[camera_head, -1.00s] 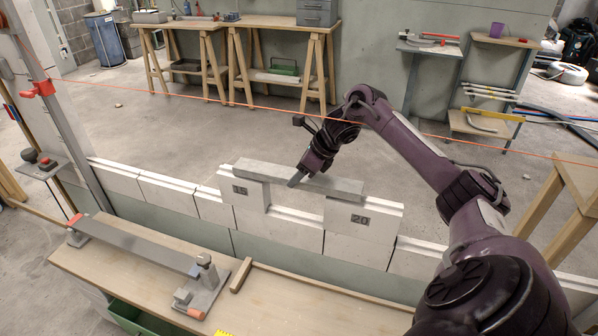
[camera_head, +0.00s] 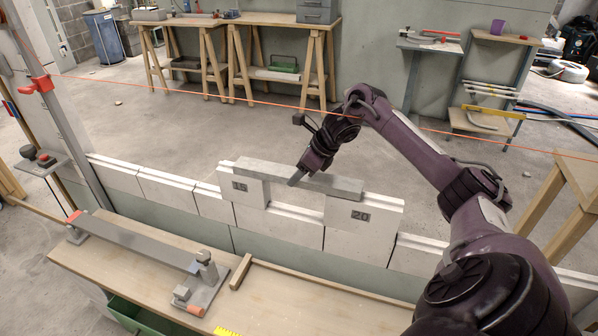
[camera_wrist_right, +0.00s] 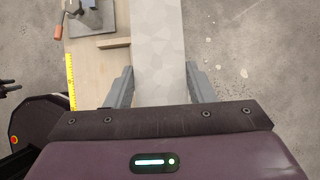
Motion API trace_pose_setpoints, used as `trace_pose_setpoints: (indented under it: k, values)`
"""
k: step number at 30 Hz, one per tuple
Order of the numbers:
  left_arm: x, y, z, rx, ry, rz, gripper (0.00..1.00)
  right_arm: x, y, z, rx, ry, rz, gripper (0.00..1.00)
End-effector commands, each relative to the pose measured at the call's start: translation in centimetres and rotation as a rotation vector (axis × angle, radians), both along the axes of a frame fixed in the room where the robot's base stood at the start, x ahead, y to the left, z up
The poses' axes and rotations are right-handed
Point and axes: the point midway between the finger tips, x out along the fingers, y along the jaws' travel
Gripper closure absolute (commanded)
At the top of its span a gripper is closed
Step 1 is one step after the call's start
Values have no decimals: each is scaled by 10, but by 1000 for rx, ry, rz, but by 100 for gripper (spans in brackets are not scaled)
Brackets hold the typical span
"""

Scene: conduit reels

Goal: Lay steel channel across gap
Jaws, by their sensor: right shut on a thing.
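The steel channel (camera_head: 335,184) is a long grey bar. It lies across the gap between the white block marked 15 (camera_head: 240,188) and the white block marked 20 (camera_head: 362,216), its ends over their tops. Whether it fully touches both blocks I cannot tell. My right gripper (camera_head: 297,179) is shut on the channel near its middle, coming from above. In the right wrist view the channel (camera_wrist_right: 158,50) runs between the two fingers of the right gripper (camera_wrist_right: 160,88).
A wooden bench (camera_head: 270,300) in front holds a clamp fixture (camera_head: 202,285) with a long metal strip (camera_head: 135,243). An orange string (camera_head: 230,101) runs across the view above the wall. A low white block wall (camera_head: 165,190) extends to both sides. Open floor lies behind it.

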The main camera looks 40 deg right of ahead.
Motion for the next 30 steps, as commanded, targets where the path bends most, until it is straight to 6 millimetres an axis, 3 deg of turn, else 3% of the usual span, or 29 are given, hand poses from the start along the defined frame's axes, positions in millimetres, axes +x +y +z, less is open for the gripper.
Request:
trace_pose_setpoints:
  k: [3,4,9,19,30]
  values:
    - [0,0,0,0,-1,0,64,1,0,2,0,-5,0,100]
    - [0,0,0,0,-1,0,64,1,0,2,0,-5,0,48]
    - [1,0,0,0,-1,0,64,1,0,1,1,-3,-1,26]
    - [1,-1,1,-1,-1,0,64,-2,-1,2,-1,3,0,26]
    - [3,-2,5,-3,1,-2,64,-29,-16,50,-4,-1,0,26]
